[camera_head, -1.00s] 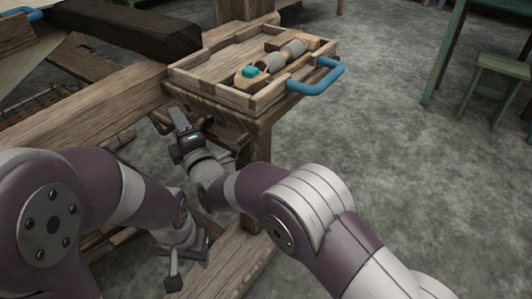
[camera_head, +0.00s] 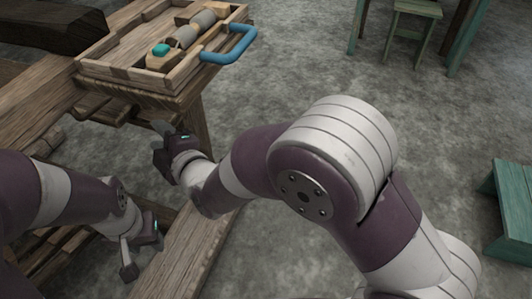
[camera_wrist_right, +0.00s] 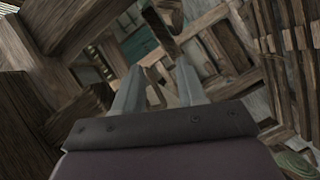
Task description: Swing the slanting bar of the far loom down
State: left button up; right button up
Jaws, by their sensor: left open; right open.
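Part of a wooden loom (camera_head: 40,105) fills the left of the head view; I cannot tell whether it is the far loom. No slanting bar can be made out for certain. My right gripper (camera_head: 164,145) is below and in front of the loom's tray corner, with nothing seen in it. In the right wrist view its two grey fingers (camera_wrist_right: 156,88) stand apart, with wooden beams behind them. My left gripper (camera_head: 140,252) is lower, near a low wooden beam (camera_head: 190,260), open and apparently empty.
A wooden tray (camera_head: 125,78) with a blue handle (camera_head: 238,47) holds spool-like pieces and a teal item (camera_head: 160,50). A dark beam (camera_head: 50,30) lies at upper left. A green stool (camera_head: 415,10) and a teal piece (camera_head: 508,205) stand right. Grey floor between is clear.

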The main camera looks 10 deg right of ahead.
jog(key=s+d+f+m+g+h+p, duration=0.1)
jog(key=s+d+f+m+g+h, duration=0.1)
jog(key=d+m, duration=0.4)
jog(key=s+d+f+m+g+h+p, duration=0.1)
jog(key=d+m, duration=0.5)
jog(key=d, duration=0.9)
notch_tip(320, 180, down, 2)
jog(key=g+h+p, duration=0.1)
jog(key=g+h, duration=0.2)
jog(key=shift+s+d+f+g+h, duration=0.15)
jog(key=shift+s+f+g+h, duration=0.15)
jog(key=shift+s+g, duration=0.1)
